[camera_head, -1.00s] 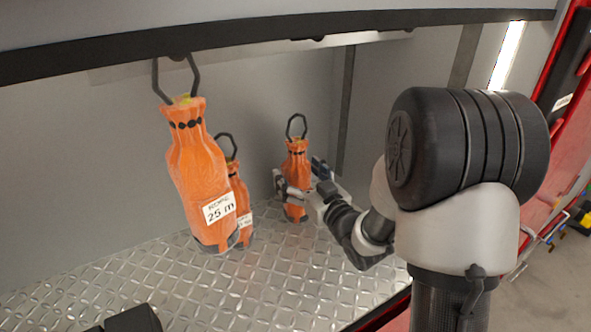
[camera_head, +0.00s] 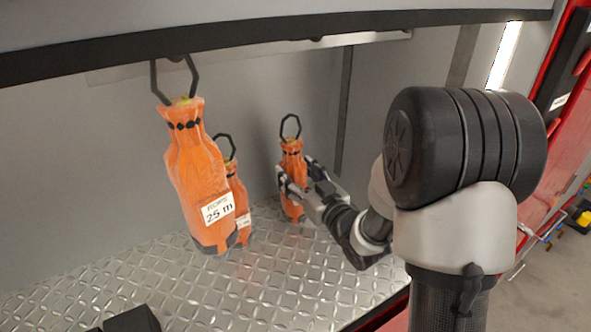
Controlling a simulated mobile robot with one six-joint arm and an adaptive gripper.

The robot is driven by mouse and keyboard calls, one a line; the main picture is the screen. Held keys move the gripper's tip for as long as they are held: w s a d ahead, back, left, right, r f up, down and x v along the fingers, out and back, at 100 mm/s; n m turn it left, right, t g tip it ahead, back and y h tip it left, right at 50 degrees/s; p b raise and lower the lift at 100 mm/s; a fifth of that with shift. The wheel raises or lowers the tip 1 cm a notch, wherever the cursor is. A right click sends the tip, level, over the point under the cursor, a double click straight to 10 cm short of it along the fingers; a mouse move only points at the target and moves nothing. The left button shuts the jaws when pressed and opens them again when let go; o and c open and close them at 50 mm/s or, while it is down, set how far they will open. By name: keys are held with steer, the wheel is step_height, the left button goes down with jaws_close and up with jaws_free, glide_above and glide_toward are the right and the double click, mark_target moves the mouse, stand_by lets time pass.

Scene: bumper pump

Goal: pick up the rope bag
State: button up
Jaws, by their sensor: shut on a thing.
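Three orange rope bags with black hook loops on top are in the compartment. The right rope bag (camera_head: 292,161) is at the back right, leaning slightly left. My gripper (camera_head: 294,186) is shut on its middle from the right. Its base is at or very near the metal floor; I cannot tell if it touches. The largest rope bag (camera_head: 195,160), with a white "25 m" label, is at the left and tilted. A further rope bag (camera_head: 236,190) is behind it, partly hidden.
The diamond-plate floor (camera_head: 200,290) is clear in front of the bags. A dark edge (camera_head: 250,40) runs across the top of the compartment. A black object (camera_head: 132,318) is at the bottom left. Red shelving (camera_head: 545,170) stands at the right.

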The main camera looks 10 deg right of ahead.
steer(key=shift+a+f, duration=0.1)
steer(key=c, duration=0.5)
steer(key=shift+c, duration=0.7)
